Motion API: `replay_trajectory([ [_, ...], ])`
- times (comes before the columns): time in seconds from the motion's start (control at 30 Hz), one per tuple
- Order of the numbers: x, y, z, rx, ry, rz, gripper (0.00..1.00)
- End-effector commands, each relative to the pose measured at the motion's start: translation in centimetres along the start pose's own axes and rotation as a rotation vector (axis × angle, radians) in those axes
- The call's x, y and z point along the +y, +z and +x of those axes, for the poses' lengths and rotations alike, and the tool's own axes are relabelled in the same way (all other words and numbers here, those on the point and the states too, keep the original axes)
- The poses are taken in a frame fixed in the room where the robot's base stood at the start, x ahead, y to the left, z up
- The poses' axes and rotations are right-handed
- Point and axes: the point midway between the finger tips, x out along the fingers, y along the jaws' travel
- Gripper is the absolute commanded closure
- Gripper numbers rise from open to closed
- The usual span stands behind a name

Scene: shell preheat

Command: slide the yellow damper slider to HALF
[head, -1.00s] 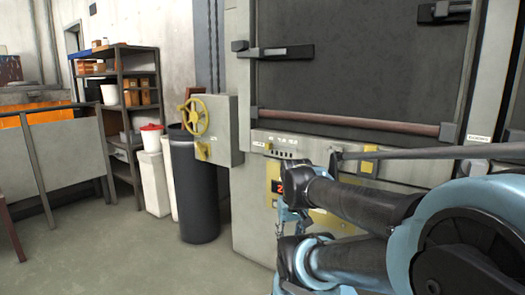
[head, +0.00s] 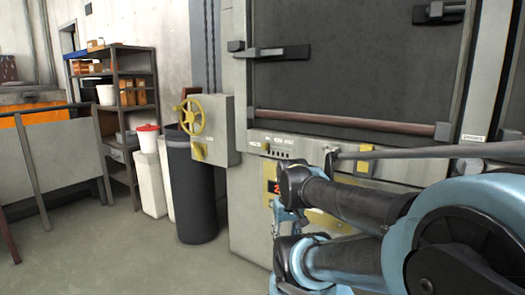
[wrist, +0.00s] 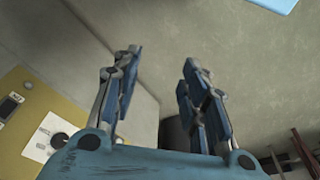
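A small labelled strip with dark marks (head: 280,152) is on the grey furnace front, below the big dark door. Its lettering is too small to read, and I cannot make out a yellow slider on it. A yellow plate (head: 365,163) is to its right, and a yellow knob (head: 199,151) sits under the handwheel on the grey side box. My gripper (wrist: 161,60) is open and empty, its fingers spread in front of plain grey surfaces. In the head view it is below the strip, partly hidden by my arm.
A yellow control panel with a black dial (wrist: 42,115) is left of my gripper in the wrist view. A yellow handwheel (head: 190,117) sticks out from the side box. A dark bin (head: 193,195) stands below it. Open floor lies at left.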

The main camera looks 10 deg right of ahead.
Motion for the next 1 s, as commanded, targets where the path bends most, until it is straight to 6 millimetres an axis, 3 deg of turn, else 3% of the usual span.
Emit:
replay_trajectory([
  [0.17, 0.2, 0.5, -0.7, 0.011, 0.017, -0.032, 0.60],
  [0.37, 2.2, -2.3, -1.6, 0.000, 0.135, -0.243, 0.60],
  [0.7, 5.2, -10.0, -3.8, -0.059, 0.425, -0.735, 0.60],
  [1.0, 5.2, -17.9, -5.9, -0.154, 0.693, -1.138, 0.60],
])
